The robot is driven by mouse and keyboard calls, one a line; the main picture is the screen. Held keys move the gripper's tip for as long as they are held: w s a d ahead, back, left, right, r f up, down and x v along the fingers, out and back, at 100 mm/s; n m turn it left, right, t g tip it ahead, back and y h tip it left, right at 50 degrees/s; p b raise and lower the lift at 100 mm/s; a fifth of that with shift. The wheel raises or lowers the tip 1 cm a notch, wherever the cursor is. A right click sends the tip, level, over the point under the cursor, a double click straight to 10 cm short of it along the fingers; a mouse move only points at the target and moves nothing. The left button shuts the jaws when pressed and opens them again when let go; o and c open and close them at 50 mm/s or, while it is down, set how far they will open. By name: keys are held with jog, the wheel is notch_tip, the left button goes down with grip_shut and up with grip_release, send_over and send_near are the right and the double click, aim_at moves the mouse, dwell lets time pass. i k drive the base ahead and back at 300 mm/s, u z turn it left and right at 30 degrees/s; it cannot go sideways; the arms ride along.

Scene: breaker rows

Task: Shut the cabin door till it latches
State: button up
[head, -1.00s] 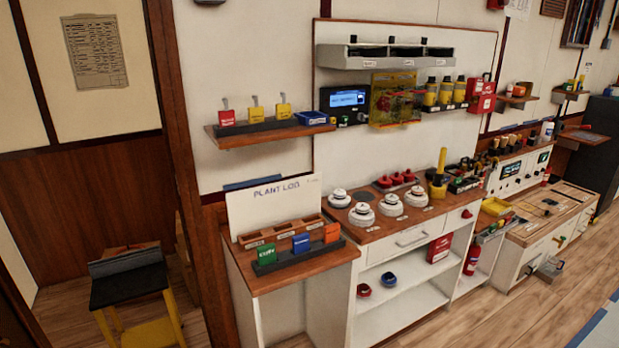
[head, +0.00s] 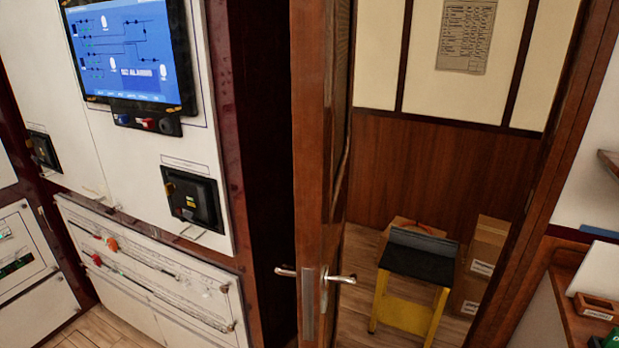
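The cabin door (head: 310,150) stands open in the head view. I see it nearly edge-on, its narrow brown wooden edge toward me. Silver lever handles (head: 341,279) stick out on both sides of that edge, low on the door, with a metal latch plate (head: 310,305) between them. The doorway to its right is open, bounded by a brown wooden door post (head: 572,130). My gripper is not in view.
Left of the door is a white panel with a blue screen (head: 130,50) and black breaker units (head: 192,199). Through the doorway are a black-topped yellow stool (head: 415,262) and cardboard boxes (head: 485,255). A wooden-topped bench (head: 590,325) stands at right.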

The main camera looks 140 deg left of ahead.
aim_at(324, 33)
jog(key=u, duration=0.2)
jog(key=k, duration=0.4)
jog(key=u, duration=4.6)
